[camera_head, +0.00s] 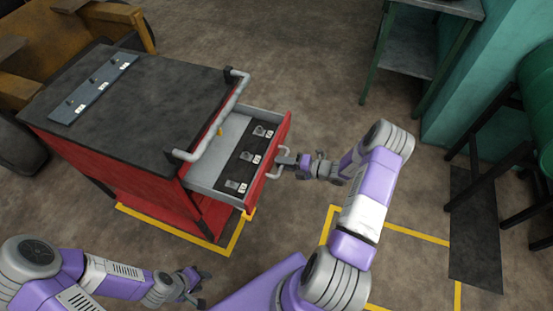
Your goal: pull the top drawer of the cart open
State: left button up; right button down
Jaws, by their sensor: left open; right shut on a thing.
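The red cart (130,168) with a dark top stands at the left of the head view. Its top drawer (206,178) is out from the cart body toward the right, and its grey inside shows. My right gripper (281,162) is shut on the drawer handle (272,175) at the red drawer front (277,148). My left gripper (198,286) is open and empty, low in the view, in front of the cart and apart from it.
Dark strips with small items (247,158) lie in the drawer. A grey rail (214,122) runs along the cart top's edge. Yellow lines (237,236) mark the floor. A green-legged table (408,52) stands at the back.

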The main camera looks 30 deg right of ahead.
jog(key=shift+s, duration=0.1)
jog(key=c, duration=1.2)
grip_release()
jog(key=p+v, duration=0.1)
jog(key=v, duration=0.6)
jog(key=shift+s+d, duration=0.25)
